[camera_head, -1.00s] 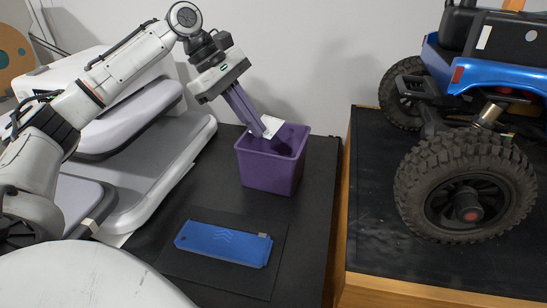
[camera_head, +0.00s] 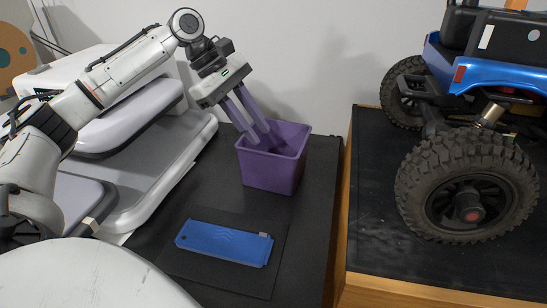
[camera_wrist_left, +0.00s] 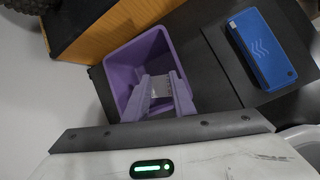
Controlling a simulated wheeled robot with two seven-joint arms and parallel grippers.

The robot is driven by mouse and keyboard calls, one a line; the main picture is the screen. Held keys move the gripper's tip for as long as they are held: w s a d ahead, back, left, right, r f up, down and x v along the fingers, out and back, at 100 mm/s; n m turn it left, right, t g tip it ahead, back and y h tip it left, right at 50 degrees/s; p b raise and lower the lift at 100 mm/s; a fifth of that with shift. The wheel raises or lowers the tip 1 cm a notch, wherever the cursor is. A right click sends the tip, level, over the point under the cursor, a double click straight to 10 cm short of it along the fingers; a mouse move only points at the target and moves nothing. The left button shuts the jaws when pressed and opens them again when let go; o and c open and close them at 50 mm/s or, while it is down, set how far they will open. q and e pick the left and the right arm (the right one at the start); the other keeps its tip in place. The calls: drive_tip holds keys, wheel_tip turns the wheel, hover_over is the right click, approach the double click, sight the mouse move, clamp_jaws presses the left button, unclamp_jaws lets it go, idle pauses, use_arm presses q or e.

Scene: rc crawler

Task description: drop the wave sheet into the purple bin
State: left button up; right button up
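The purple bin (camera_head: 272,172) stands upright on the black table top, and it also shows in the wrist view (camera_wrist_left: 122,72). My left gripper (camera_head: 262,140) points down into the bin's mouth with its two purple fingers apart. A pale, greyish piece, which looks like the wave sheet (camera_wrist_left: 160,88), shows between and beyond the fingers inside the bin in the wrist view. Its printed side cannot be made out. The sheet is hidden by the bin wall in the head view. My right gripper is not in view.
A blue case (camera_head: 225,243) with a wave mark lies on a dark mat (camera_head: 270,280) in front of the bin. A blue crawler (camera_head: 468,190) with big tyres stands on a wood-edged bench to the right. A grey-white machine (camera_head: 150,170) stands at left.

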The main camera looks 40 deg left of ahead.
use_arm(q)
drive_tip(key=v, duration=1)
